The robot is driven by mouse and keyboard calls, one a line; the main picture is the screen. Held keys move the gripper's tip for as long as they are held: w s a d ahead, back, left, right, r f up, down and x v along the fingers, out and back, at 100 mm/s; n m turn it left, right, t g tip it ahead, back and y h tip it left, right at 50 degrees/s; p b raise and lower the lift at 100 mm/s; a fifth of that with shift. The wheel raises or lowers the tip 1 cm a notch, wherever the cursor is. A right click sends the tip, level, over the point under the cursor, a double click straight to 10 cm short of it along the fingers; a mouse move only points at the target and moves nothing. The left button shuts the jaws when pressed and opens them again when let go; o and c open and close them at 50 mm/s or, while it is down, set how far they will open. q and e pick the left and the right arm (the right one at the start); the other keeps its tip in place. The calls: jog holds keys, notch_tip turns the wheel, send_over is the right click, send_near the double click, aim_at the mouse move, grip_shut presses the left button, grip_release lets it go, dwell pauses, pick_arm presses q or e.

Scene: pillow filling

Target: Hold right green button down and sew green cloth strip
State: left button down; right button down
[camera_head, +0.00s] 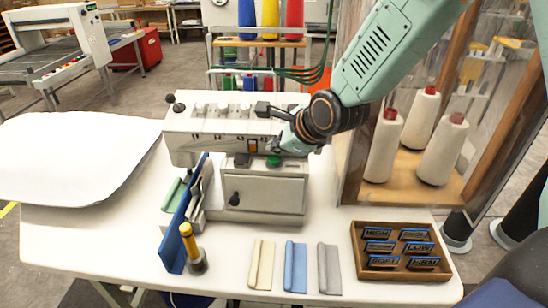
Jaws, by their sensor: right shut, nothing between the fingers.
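The white sewing machine (225,128) stands on the white table. A green button (273,161) shows on its front at the right, below an orange switch. My right gripper (277,147) is shut and empty, its tip just above the green button; I cannot tell whether it touches it. A green strip (174,194) lies at the machine's left end, partly hidden behind an upright blue plate (182,222). My left gripper is not in view.
Beige (261,264), blue (295,266) and grey (328,268) strips lie at the table's front. A wooden tray (357,262) of labels is to their right. A yellow-handled tool (189,243) stands by the blue plate. A white pillow (75,160) lies left. A cabinet with thread cones (437,150) stands right.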

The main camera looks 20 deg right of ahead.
aim_at(276, 160)
jog(key=shift+f, duration=0.1)
dwell(0.6)
jog(key=shift+f, duration=0.3)
jog(key=shift+f+b, duration=0.3)
jog(key=shift+f, duration=0.25)
dwell(0.7)
dwell(3.0)
jog(key=shift+r+p, duration=1)
jog(key=shift+r+p, duration=0.85)
jog(key=shift+p, duration=0.05)
notch_tip(276, 160, up, 4)
jog(key=p, duration=0.3)
jog(key=shift+f, duration=0.35)
